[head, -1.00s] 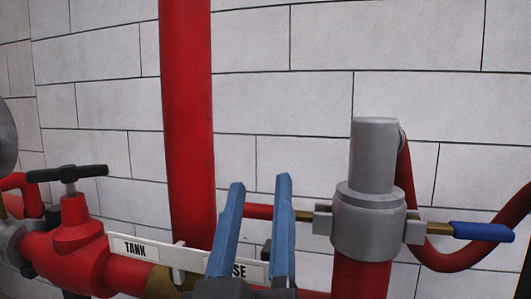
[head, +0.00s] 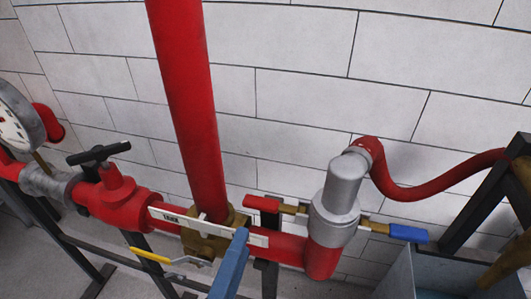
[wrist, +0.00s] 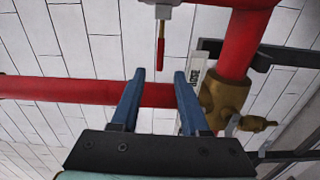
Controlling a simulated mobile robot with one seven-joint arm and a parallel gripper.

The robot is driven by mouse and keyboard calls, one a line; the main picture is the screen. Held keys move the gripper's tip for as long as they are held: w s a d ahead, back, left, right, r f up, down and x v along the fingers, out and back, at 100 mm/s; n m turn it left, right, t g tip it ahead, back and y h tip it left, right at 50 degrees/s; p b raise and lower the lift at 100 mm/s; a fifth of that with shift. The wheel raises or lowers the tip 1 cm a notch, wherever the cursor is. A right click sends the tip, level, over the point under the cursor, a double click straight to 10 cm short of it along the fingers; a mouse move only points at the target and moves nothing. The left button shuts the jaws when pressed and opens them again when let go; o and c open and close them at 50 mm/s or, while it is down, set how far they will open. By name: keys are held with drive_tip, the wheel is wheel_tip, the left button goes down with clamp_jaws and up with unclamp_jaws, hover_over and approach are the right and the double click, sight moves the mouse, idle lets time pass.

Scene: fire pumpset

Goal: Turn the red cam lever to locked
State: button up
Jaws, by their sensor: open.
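The red cam lever (head: 262,203) sticks out to the left of the grey coupling (head: 336,200) on the red pipework in the head view. In the wrist view the lever (wrist: 161,52) hangs from the coupling at the top. My gripper (wrist: 157,78) is open, with nothing between its blue fingers. In the wrist picture the lever's tip lines up with the gap between the fingertips, but the depth is unclear. In the head view my gripper (head: 239,240) shows one blue finger below and left of the lever; the other finger is hidden. A blue-handled lever (head: 408,233) sits on the coupling's right.
A red vertical pipe (head: 190,110) rises behind and left of the lever. A brass valve (head: 205,238), white label plate (head: 255,238) and yellow-handled lever (head: 150,256) crowd the left. A red hose (head: 430,192) loops right. The block wall is behind.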

sight(260, 198)
drive_tip(key=p+x, duration=0.4)
drive_tip(key=x, duration=0.8)
drive_tip(key=shift+w+d, duration=0.1)
drive_tip(key=shift+w, duration=0.2)
clamp_jaws()
idle(1.0)
